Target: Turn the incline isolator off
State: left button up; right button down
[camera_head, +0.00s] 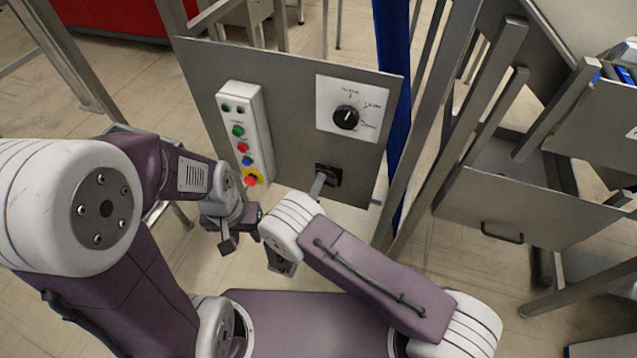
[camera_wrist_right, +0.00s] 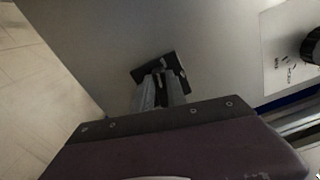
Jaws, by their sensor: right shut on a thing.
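A black square switch plate (camera_head: 335,174), which I take for the incline isolator, sits low on the grey panel. It also shows in the right wrist view (camera_wrist_right: 179,76). My right gripper (camera_head: 319,185) is at this plate, and its two fingers (camera_wrist_right: 161,92) are shut on the isolator's handle. The fingers hide most of the handle, so its exact angle is hard to read. My left gripper (camera_head: 242,228) hangs left of and below the panel, apart from it, with its fingers apart and empty.
Above the isolator is a black rotary knob (camera_head: 346,117) on a white label plate. A white button box (camera_head: 243,130) with coloured buttons stands at the panel's left. A blue post (camera_head: 397,130) and grey conveyor frames (camera_head: 470,150) stand to the right. Open floor shows below left.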

jog(key=shift+f+n, duration=0.2)
jog(key=shift+n, duration=0.9)
jog(key=c, duration=1.3)
grip_release()
jog(key=shift+c, duration=0.2)
